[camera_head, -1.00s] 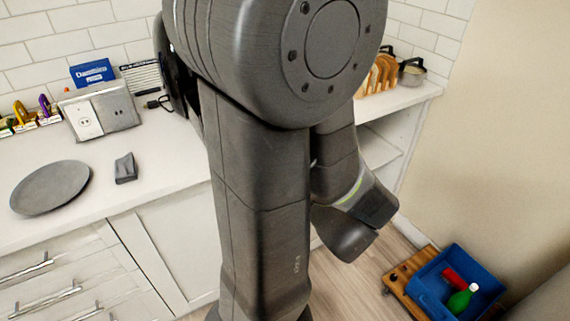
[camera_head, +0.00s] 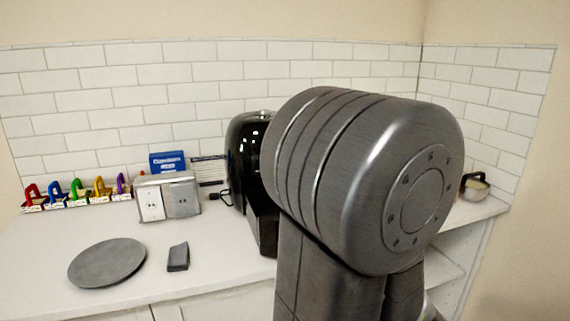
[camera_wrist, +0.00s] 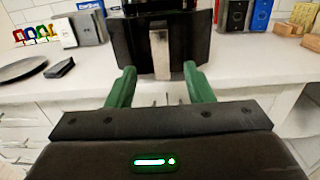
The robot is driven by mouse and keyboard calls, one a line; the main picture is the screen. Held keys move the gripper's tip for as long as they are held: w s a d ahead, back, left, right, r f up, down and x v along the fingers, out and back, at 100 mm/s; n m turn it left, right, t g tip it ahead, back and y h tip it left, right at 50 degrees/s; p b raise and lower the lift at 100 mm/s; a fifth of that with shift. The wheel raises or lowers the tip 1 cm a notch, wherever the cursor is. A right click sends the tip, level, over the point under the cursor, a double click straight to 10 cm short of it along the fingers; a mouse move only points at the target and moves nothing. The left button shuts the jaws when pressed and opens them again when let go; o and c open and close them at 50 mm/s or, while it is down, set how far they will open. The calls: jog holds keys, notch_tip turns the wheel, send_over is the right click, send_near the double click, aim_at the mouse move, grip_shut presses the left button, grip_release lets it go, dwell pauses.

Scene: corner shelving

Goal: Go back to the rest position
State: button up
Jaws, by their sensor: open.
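My gripper (camera_wrist: 153,88) shows in the wrist view with its two green fingers spread apart and nothing between them. It is in front of the counter edge, facing a black appliance (camera_wrist: 150,45) with a silver front strip. In the head view my arm's large grey joint fills the middle and right, and my gripper is hidden. The black appliance (camera_head: 243,150) stands partly behind my arm there.
The white counter (camera_head: 215,240) holds a grey round plate (camera_head: 107,262), a small dark block (camera_head: 178,257), an outlet box (camera_head: 168,197), a blue box (camera_head: 167,161) and several coloured padlock-like items (camera_head: 78,191). A pot (camera_head: 475,187) stands on the right.

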jog(key=shift+x, duration=5.6)
